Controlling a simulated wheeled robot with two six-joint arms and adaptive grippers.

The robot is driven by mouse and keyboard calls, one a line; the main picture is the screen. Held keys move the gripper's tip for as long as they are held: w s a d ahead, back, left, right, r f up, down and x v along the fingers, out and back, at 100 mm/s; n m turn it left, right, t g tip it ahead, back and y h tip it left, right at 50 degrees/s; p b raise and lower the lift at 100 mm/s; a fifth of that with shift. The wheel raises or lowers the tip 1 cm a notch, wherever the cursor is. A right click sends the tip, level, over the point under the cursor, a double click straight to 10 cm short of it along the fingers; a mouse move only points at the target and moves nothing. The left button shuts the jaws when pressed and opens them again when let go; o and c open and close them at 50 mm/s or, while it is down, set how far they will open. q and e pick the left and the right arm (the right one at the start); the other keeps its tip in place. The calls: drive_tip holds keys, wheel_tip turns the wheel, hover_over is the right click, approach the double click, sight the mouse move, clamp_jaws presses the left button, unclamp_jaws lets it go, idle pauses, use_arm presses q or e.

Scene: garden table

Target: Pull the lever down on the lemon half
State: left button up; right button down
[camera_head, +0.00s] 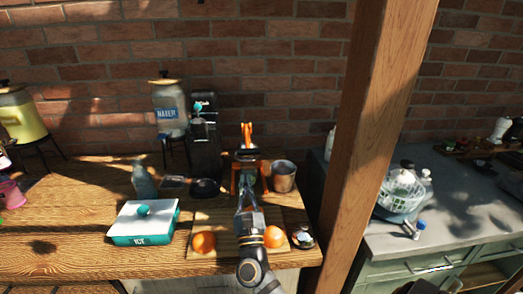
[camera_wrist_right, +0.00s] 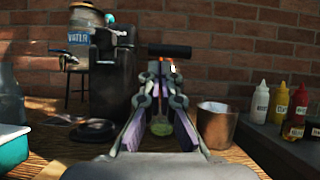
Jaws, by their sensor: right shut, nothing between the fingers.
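The orange citrus press (camera_head: 247,178) stands on the wooden table beside a metal cup. Its orange lever (camera_head: 247,134) points up; in the right wrist view its black handle (camera_wrist_right: 170,50) shows just beyond my fingertips. My right gripper (camera_head: 243,192) is in front of the press, its fingers shut with nothing between them. It fills the middle of the right wrist view (camera_wrist_right: 158,72) and hides much of the press. A yellow-green round thing (camera_wrist_right: 162,128), perhaps the lemon half, shows between the finger links. I cannot tell whether the fingers touch the lever. My left gripper is out of view.
The metal cup (camera_head: 284,176) stands close right of the press. Two oranges (camera_head: 203,242) (camera_head: 273,237) lie on the board (camera_head: 222,216) in front. A teal-and-white ice box (camera_head: 144,222) and a dark machine (camera_head: 204,150) stand left. A wooden post (camera_head: 378,130) rises to the right.

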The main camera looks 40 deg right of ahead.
sight(249, 150)
drive_tip(key=shift+m+g+h, duration=0.3)
drive_tip(key=shift+m+h, duration=0.3)
drive_tip(key=p+x, duration=0.2)
drive_tip(key=x, duration=0.2)
drive_tip(key=s+r+p+x, duration=0.1)
drive_tip(key=p+x, duration=0.2)
drive_tip(key=x, duration=0.1)
drive_tip(key=r+p+x, duration=0.1)
drive_tip(key=p+x, duration=0.2)
drive_tip(key=x, duration=0.1)
drive_tip(key=shift+s+d+r, duration=0.15)
drive_tip(key=shift+s+d, duration=0.05)
drive_tip(key=shift+d, duration=0.15)
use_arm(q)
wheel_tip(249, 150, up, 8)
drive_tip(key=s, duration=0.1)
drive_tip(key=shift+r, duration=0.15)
use_arm(e)
drive_tip(key=shift+r, duration=0.15)
use_arm(q)
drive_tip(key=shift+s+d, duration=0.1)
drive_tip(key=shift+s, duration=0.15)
drive_tip(key=shift+p, duration=0.3)
use_arm(e)
drive_tip(key=shift+r, duration=0.1)
